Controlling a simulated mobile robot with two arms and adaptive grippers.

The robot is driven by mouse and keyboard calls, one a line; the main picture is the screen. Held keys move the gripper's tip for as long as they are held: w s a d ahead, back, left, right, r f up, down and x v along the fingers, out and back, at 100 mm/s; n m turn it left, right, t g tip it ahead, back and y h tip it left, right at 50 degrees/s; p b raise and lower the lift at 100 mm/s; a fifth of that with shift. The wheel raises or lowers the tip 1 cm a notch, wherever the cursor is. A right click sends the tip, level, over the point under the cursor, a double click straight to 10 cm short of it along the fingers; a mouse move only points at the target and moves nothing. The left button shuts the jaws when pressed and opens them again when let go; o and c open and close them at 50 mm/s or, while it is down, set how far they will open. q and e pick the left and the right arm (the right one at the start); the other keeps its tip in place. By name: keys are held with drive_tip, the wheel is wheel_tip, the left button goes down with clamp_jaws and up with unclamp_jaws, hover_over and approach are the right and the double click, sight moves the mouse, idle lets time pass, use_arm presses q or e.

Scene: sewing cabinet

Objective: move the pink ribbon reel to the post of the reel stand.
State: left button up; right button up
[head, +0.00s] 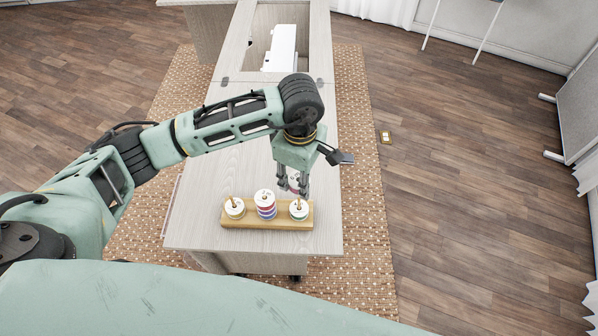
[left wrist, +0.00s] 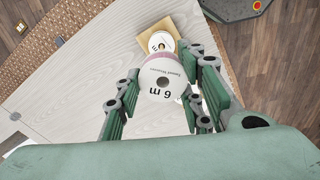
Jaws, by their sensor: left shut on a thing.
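The pink ribbon reel (left wrist: 162,82), with a white "6 m" face and a pinkish rim, is between the fingers of my left gripper (head: 292,188), which is shut on it. In the head view the fingers mostly hide it. The wooden reel stand (head: 284,223) is just in front of and below the gripper, near the cabinet's front edge. Its left post bears a yellowish reel (head: 235,209), its middle post a stack of reels (head: 265,205) with blue and red rims, its right post a reel with a green rim (head: 299,210). My right gripper is not in view.
The pale wooden cabinet top (head: 215,190) is clear left of the stand. A white sewing machine (head: 281,48) sits in the recess at the far end.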

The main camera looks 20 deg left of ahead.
use_arm(q)
wheel_tip(320, 180, down, 4)
drive_tip(key=shift+r+b, duration=0.1)
drive_tip(key=shift+b, duration=0.8)
drive_tip(key=shift+r, duration=0.15)
drive_tip(key=shift+f, duration=0.3)
drive_tip(key=shift+f+b, duration=0.5)
drive_tip(key=shift+b, duration=0.25)
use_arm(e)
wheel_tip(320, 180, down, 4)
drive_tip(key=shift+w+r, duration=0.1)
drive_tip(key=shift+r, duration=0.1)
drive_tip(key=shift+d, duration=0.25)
use_arm(q)
drive_tip(key=shift+f, duration=0.1)
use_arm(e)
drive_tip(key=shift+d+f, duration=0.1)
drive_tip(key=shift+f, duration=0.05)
use_arm(q)
drive_tip(key=shift+f+b, duration=0.2)
drive_tip(key=shift+b, duration=0.2)
drive_tip(key=shift+f, duration=0.1)
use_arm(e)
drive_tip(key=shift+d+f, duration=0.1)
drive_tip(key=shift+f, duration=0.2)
